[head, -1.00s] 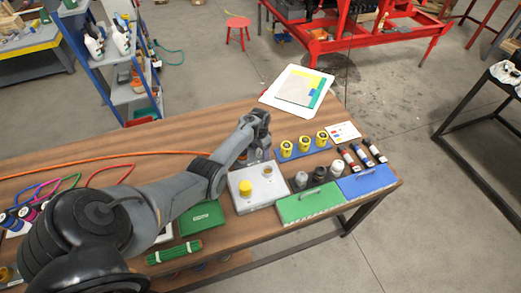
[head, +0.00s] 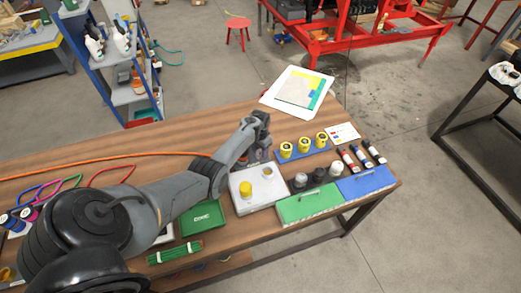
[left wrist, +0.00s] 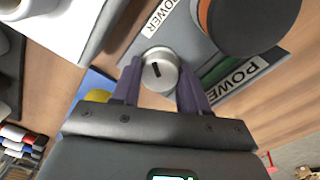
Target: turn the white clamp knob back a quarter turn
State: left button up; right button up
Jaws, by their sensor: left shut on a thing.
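In the left wrist view, a pale, silver-white round knob (left wrist: 158,76) with a short dark mark on its face stands on a grey panel (left wrist: 205,62) labelled POWER. My left gripper (left wrist: 159,68) is shut on this knob, with one purple finger on each side of it. In the head view, my left gripper (head: 261,148) is down at the far side of the white block, and the knob is hidden by my gripper and arm. My right gripper is not in view.
A large black and orange round part (left wrist: 250,22) stands close beside the knob. In the head view, a white block (head: 262,198) with a yellow piece (head: 245,189), a blue tray (head: 290,154) of yellow-topped parts, and green (head: 310,205) and blue (head: 367,184) boxes stand nearby.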

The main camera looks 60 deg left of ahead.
pick_arm(q)
jog(key=n+p, duration=0.1)
jog(key=n, duration=0.2)
jog(key=shift+r+n, duration=0.1)
jog(key=shift+n, duration=0.2)
jog(key=n, duration=0.3)
jog(key=shift+n+p, duration=0.3)
jog(key=shift+p, duration=0.05)
jog(key=n, duration=0.7)
jog(key=shift+n, duration=0.7)
jog(key=o, duration=1)
jog(key=shift+o, duration=0.3)
